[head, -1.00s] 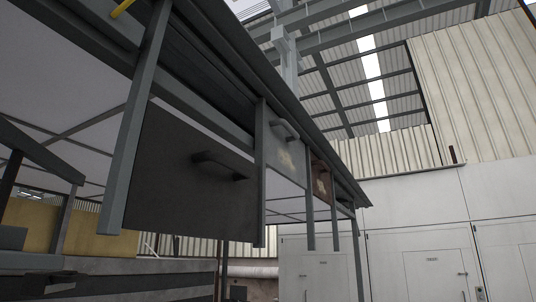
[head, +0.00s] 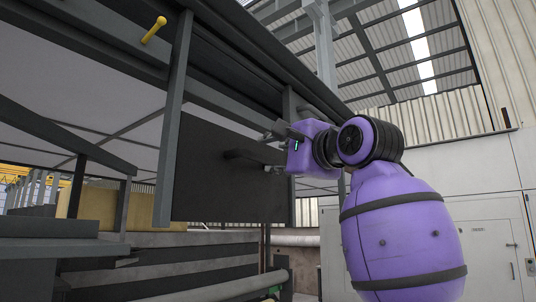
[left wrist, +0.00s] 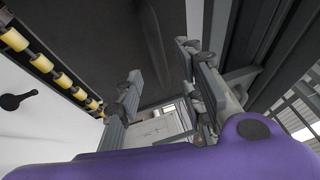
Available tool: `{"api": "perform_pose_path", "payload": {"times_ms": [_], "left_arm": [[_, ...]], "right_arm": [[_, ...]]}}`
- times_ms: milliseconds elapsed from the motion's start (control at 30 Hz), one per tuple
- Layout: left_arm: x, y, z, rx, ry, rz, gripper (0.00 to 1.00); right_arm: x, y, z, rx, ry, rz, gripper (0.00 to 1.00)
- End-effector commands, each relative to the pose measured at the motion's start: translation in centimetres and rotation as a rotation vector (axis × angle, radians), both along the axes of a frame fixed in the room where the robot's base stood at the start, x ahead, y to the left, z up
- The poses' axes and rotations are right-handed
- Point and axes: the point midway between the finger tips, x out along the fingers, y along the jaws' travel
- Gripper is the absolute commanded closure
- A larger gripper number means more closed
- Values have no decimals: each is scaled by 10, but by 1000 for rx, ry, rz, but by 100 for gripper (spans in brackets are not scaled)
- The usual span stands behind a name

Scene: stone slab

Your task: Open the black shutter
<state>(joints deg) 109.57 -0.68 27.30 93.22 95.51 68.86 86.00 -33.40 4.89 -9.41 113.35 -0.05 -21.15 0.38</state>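The black shutter (head: 215,190) hangs as a flat dark panel between two grey posts in the head view. Its dark bar handle (head: 245,155) stands out from the upper right part of its face. My left gripper (head: 271,152) is open at the right end of the handle, with one finger above and one below its level. In the left wrist view the black shutter (left wrist: 100,40) fills the upper part. The handle (left wrist: 155,40) lies between the lines of the two spread fingers of my left gripper (left wrist: 158,78); contact cannot be told. My right gripper is not in view.
A grey post (head: 174,120) borders the shutter on the left, and a yellow peg (head: 154,30) sticks out above it. Yellow rollers (left wrist: 42,63) run along a rail in the left wrist view. Pipes and dark ledges lie below the shutter.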

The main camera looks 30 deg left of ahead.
Motion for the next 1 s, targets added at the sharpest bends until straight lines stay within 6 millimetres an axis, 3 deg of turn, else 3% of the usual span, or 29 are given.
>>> {"api": "perform_pose_path", "payload": {"times_ms": [400,800,1000], "left_arm": [[25,55,14,4,0,6,65],[32,64,12,5,2,5,65],[32,64,12,5,2,5,90]], "right_arm": [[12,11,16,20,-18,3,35],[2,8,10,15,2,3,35],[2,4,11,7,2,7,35]]}}
